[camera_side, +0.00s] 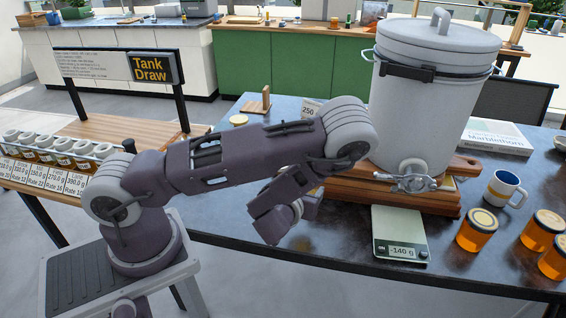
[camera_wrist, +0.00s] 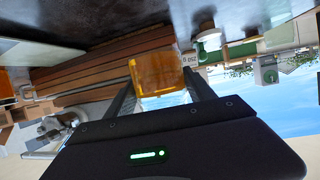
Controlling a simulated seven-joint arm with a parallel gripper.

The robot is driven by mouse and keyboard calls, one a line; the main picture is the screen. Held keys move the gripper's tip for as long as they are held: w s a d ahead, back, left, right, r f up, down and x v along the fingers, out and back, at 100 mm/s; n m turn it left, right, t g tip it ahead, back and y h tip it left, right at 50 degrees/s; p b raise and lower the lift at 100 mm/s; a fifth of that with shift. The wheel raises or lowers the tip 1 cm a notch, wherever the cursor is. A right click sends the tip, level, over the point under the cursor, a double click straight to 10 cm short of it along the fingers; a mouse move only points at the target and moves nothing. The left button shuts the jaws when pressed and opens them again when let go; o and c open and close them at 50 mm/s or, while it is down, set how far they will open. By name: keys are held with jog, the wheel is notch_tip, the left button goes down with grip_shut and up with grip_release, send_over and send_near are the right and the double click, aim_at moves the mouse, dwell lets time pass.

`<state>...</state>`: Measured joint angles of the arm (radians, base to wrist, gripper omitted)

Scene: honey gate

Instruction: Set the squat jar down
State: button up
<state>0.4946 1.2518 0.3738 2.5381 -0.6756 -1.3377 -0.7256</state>
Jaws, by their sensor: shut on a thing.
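The squat jar (camera_wrist: 155,73), filled with amber honey, is held between the two fingers of my gripper (camera_wrist: 160,92) in the wrist view. In the side view my gripper (camera_side: 300,208) hangs at the table's front edge, left of the scale, with a bit of the amber jar (camera_side: 314,204) showing behind it. My gripper hides most of the jar there, and I cannot tell its height over the table. The kitchen scale (camera_side: 398,232) has nothing on it and reads -140 g.
The large white tank (camera_side: 430,95) with a metal tap (camera_side: 412,178) stands on a wooden stand (camera_side: 440,203) behind the scale. A mug (camera_side: 503,190) and several honey jars (camera_side: 481,231) stand to the right. Dark tabletop (camera_side: 300,250) is clear left of the scale.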

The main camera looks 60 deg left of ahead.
notch_tip(320, 180, down, 9)
jog(key=shift+r, duration=0.15)
jog(key=o, duration=1.8)
